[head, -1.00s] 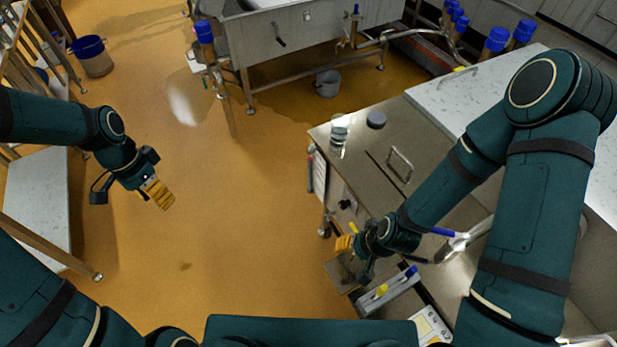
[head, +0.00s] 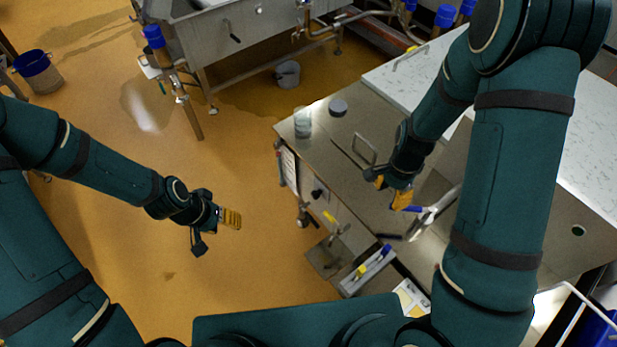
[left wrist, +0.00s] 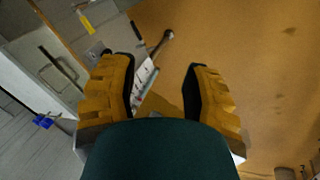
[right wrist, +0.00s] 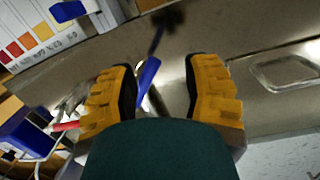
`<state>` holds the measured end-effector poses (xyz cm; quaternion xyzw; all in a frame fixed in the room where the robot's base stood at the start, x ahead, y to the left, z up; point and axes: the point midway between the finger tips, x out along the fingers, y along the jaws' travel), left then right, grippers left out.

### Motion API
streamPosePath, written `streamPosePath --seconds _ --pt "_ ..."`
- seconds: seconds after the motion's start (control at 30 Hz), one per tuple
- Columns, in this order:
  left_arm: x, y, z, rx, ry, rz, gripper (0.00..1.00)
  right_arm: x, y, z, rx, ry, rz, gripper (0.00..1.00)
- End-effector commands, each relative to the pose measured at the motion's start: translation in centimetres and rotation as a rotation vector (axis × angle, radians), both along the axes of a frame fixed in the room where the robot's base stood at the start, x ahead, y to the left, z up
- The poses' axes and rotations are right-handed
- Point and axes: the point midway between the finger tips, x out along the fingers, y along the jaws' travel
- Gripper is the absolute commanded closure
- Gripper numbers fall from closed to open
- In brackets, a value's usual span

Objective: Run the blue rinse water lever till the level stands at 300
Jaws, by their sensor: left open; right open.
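A blue lever (head: 407,209) sits on a bright metal fitting over the steel counter in the head view. My right gripper (head: 390,191) is open just above and beside it. In the right wrist view the blue lever (right wrist: 148,74) shows between the two spread fingers, beyond their tips; I cannot tell whether it touches them. My left gripper (head: 230,218) is open and empty over the orange floor, left of the counter. It also shows open in the left wrist view (left wrist: 160,88). I cannot read any water level or scale mark.
A clear glass vessel (head: 303,123) and a dark round piece (head: 338,106) stand on the counter's far left. A grey holder (head: 365,272) with blue and yellow pieces sits at its front edge. My left arm has free floor around it.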

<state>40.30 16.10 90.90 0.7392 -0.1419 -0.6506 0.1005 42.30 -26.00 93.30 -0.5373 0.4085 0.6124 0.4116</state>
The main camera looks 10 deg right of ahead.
Motion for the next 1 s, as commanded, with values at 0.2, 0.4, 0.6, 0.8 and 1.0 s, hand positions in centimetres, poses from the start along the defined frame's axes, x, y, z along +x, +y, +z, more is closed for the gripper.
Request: streamPosePath --seconds 0.2,0.4,0.6,0.8,1.0 --pt "-3.1 -4.7 -1.8 -0.026 0.01 0.172 0.52 1.0 -4.6 7.4 -0.076 0.099 -0.432 0.52" --pt "-3.9 -5.6 -2.3 -0.027 0.006 0.23 0.52 0.8 -5.8 9.1 -0.096 0.136 -0.569 0.52" --pt "-3.9 -5.6 -2.9 -0.026 0.005 0.233 0.52 0.3 -5.8 6.7 -0.097 0.141 -0.575 0.52" --pt "-3.8 -5.6 -3.8 -0.024 0.004 0.231 0.52 -0.5 -5.6 2.8 -0.097 0.142 -0.573 0.52" --pt "-3.8 -5.6 -4.5 -0.023 0.004 0.231 0.52 -1.2 -5.4 -0.9 -0.098 0.141 -0.573 0.52"
